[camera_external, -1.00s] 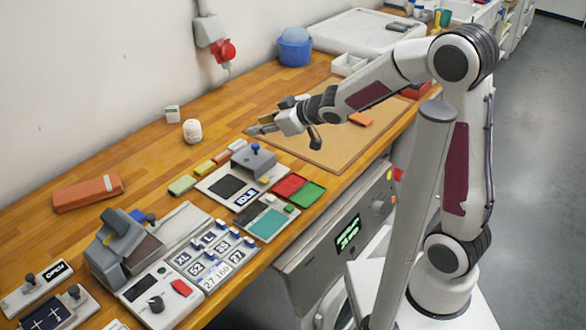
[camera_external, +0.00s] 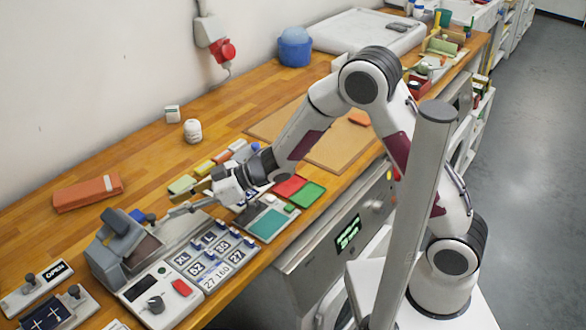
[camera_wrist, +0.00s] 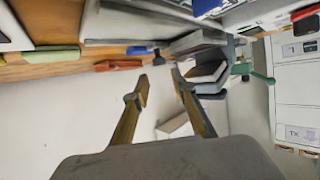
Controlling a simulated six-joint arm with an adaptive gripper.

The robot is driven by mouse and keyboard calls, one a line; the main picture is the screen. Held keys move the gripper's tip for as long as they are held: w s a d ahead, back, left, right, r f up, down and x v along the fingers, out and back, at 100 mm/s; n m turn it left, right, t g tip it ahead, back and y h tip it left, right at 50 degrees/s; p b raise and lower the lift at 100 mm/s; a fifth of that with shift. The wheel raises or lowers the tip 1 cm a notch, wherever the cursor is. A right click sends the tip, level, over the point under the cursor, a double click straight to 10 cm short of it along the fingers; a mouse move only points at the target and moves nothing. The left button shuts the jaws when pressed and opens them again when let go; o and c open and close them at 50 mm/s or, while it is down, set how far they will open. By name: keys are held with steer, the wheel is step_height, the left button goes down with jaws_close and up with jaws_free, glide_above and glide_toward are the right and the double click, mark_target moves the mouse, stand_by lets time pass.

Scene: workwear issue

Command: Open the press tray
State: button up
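The grey press (camera_external: 112,240) stands on the bench at the lower left of the external view, with a brown flat plate (camera_external: 145,250) at its front right. I cannot tell for sure which part is its tray. My gripper (camera_external: 182,200) hangs just to the right of the press, above the back edge of its panel, pointing left. In the wrist view its yellowish fingers (camera_wrist: 160,80) are apart with nothing held between them. The press (camera_wrist: 205,70) shows just beyond the right finger. Contact cannot be made out.
A panel with labelled keys (camera_external: 210,255) lies right of the press. Orange (camera_external: 88,193) and yellow-green blocks (camera_external: 183,185) lie nearby. The back left of the bench is mostly clear.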

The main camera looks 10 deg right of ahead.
mark_target(152, 215)
steer(key=shift+a, duration=0.15)
steer(key=shift+x, duration=3.75)
steer(key=shift+f, duration=0.1)
steer(key=shift+w, duration=0.1)
jaws_close()
